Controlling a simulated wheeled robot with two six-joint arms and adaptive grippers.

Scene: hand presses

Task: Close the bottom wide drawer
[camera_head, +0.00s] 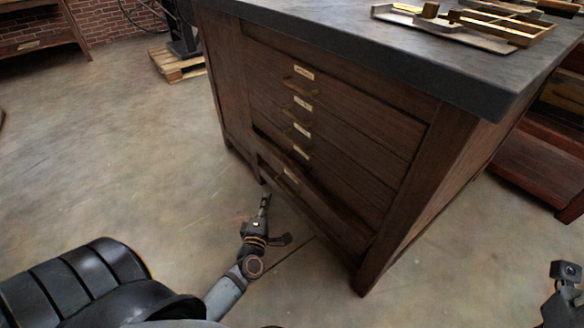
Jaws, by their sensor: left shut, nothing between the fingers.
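A dark wooden cabinet (400,215) with a stack of wide drawers stands in the middle of the head view. The bottom wide drawer (325,212) sticks out a little from the cabinet front, with a dark gap above its front edge. It has a small brass label and a handle (286,187). My left gripper (265,200) is shut and empty, low in front of the left part of this drawer. I cannot tell whether it touches the drawer front. Part of my right arm's end (565,275) shows at the lower right edge; its fingers are not clear.
The drawers above look closed, with handles (300,84) and labels. A dark countertop (400,50) overhangs the cabinet and bears wooden trays (505,27). A pallet (178,66) lies at the back left. The floor (120,170) to the left is clear.

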